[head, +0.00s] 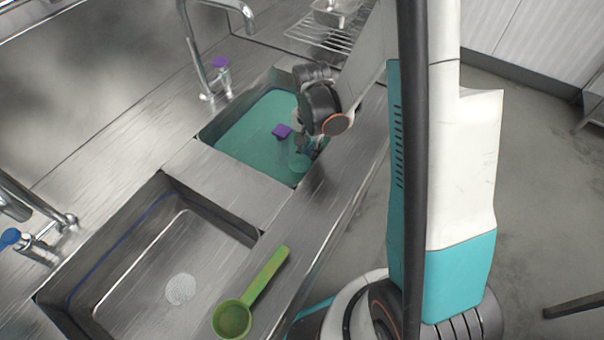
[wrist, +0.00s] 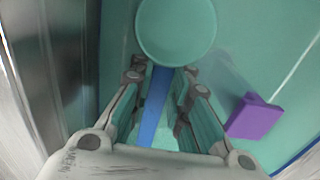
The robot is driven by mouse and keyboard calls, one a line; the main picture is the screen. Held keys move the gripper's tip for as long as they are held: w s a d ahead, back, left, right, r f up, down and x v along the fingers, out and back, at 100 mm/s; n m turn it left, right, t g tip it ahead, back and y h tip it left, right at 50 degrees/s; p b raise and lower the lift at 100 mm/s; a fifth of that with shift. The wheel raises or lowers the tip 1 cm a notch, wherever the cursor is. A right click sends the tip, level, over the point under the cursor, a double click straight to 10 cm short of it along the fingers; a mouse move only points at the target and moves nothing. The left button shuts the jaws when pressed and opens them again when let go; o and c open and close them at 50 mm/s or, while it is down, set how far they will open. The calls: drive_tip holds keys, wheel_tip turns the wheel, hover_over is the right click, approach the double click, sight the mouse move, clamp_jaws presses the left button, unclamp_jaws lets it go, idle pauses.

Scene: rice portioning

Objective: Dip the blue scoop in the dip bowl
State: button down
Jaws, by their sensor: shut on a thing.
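My gripper (head: 305,142) is low over the right sink basin, which holds teal liquid (head: 250,135). In the wrist view its fingers (wrist: 162,76) are closed on a strip of blue handle (wrist: 155,105), the visible part of the blue scoop. A round teal shape (wrist: 177,30) lies at the handle's far end. I cannot tell whether it is the scoop's cup or the dip bowl, as it blends with the liquid. The fingers hide most of the scoop in the head view. A purple object (head: 282,131) is beside the gripper, also in the wrist view (wrist: 256,118).
A green scoop (head: 250,292) lies on the counter by the left basin (head: 150,255), which has a whitish round patch or drain. A wire rack (head: 322,38) is beyond the right basin.

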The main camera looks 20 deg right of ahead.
wheel_tip(320, 180, up, 16)
drive_tip(key=p, duration=1)
drive_tip(key=shift+r+p, duration=0.2)
drive_tip(key=shift+p, duration=0.1)
idle(1.3)
